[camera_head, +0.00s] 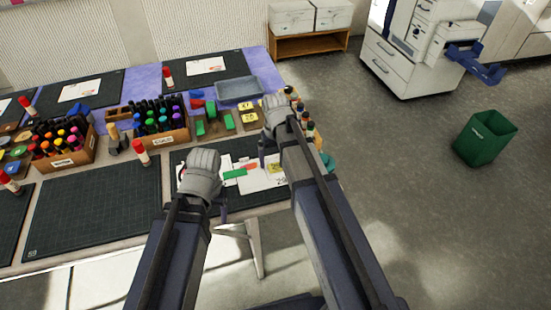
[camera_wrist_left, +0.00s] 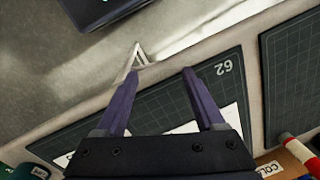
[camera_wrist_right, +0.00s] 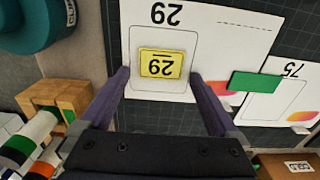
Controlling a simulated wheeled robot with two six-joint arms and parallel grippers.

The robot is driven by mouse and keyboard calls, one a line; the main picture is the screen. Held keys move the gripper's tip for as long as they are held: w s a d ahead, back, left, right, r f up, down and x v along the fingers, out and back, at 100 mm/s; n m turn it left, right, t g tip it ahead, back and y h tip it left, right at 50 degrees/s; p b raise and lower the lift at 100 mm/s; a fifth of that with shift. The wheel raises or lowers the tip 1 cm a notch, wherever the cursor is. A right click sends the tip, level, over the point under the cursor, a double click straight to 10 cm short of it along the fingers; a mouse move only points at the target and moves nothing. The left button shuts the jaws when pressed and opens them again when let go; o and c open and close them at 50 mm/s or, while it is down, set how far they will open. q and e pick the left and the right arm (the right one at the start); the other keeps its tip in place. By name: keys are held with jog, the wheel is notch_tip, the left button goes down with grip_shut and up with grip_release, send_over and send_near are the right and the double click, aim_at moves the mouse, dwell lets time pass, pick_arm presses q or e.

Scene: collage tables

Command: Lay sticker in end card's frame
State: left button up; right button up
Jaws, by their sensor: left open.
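The yellow sticker (camera_wrist_right: 161,64) with a black number lies inside the printed frame of a white card (camera_wrist_right: 225,40) bearing a matching number, as the right wrist view shows. The yellow sticker also shows in the head view (camera_head: 277,168), beside my right arm. My right gripper (camera_wrist_right: 162,78) is open, with its fingers apart on either side of the sticker and not visibly touching it. My left gripper (camera_wrist_left: 158,74) is open and empty over the front edge of the table. In the head view my forearms cover part of the mat and cards.
A green block (camera_wrist_right: 255,83) lies across the cards, next to a second card (camera_wrist_right: 275,103). A wooden holder with markers (camera_wrist_right: 45,125) and a teal round thing (camera_wrist_right: 35,25) are close to my right gripper. The dark mat (camera_head: 95,205) at left is clear.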

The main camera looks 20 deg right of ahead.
pick_arm(q)
jog(key=shift+r, duration=0.1)
pick_arm(e)
jog(key=shift+r, duration=0.1)
pick_arm(q)
notch_tip(320, 180, up, 8)
jog(key=p, duration=0.8)
pick_arm(e)
notch_tip(320, 180, up, 8)
pick_arm(q)
jog(key=shift+f, duration=0.25)
pick_arm(e)
jog(key=shift+f, duration=0.3)
pick_arm(q)
notch_tip(320, 180, down, 8)
jog(key=b, duration=0.8)
jog(key=shift+r, duration=0.1)
pick_arm(e)
notch_tip(320, 180, down, 8)
jog(key=shift+r, duration=0.15)
pick_arm(q)
jog(key=shift+r, duration=0.1)
